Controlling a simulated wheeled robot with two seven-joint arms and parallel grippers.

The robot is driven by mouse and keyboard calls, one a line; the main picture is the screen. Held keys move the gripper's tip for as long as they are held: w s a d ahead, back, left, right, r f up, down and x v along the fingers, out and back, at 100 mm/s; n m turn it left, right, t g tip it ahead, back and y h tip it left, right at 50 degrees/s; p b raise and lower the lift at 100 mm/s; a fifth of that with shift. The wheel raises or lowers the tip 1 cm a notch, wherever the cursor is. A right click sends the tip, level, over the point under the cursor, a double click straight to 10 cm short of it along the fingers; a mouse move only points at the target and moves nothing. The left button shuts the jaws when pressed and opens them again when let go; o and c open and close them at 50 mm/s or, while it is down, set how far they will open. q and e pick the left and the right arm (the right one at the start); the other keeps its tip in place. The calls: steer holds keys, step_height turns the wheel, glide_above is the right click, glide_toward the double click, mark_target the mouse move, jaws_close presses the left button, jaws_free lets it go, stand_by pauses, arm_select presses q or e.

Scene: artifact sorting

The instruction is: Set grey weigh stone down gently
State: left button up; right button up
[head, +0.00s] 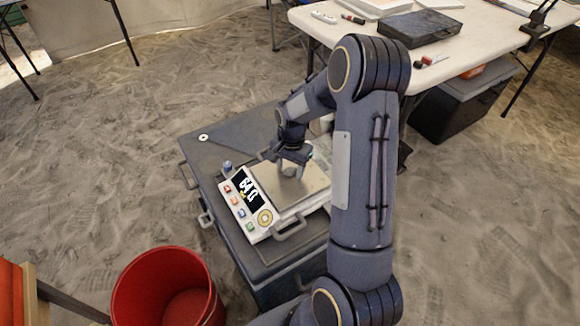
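The grey weigh stone (289,172) is at the steel weighing plate (315,181) of a white scale (259,234). My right gripper (291,164) reaches down over the plate, with its fingers right at the stone. The fingers partly hide the stone, and I cannot tell whether they grip it or stand open around it. The scale's dark display (245,190) shows a lit reading that seems to start with 64. My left gripper is out of view.
The scale stands on a dark grey case (213,153) with handles. A small grey-blue weight (227,167) and a metal washer (203,137) are on the case. A red bucket (135,290) stands at front left. A white table (480,50) is behind. My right arm hides part of the case.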

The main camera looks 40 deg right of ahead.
mark_target(291, 171)
steer(key=shift+r, duration=0.1)
step_height(291, 171, up, 12)
steer(key=p, duration=0.3)
steer(key=s+a+r+n+t+y, duration=0.25)
steer(key=s+a+r+n, duration=0.25)
steer(key=s+a+r, duration=0.45)
steer(key=s+a+n+t+y, duration=0.1)
steer(key=s+a+n, duration=0.5)
steer(key=s, duration=0.6)
steer(key=shift+s+a+r+n+t, duration=0.2)
steer(key=shift+a+n+t, duration=0.2)
steer(key=shift+a+t, duration=0.6)
steer(key=shift+a, duration=0.1)
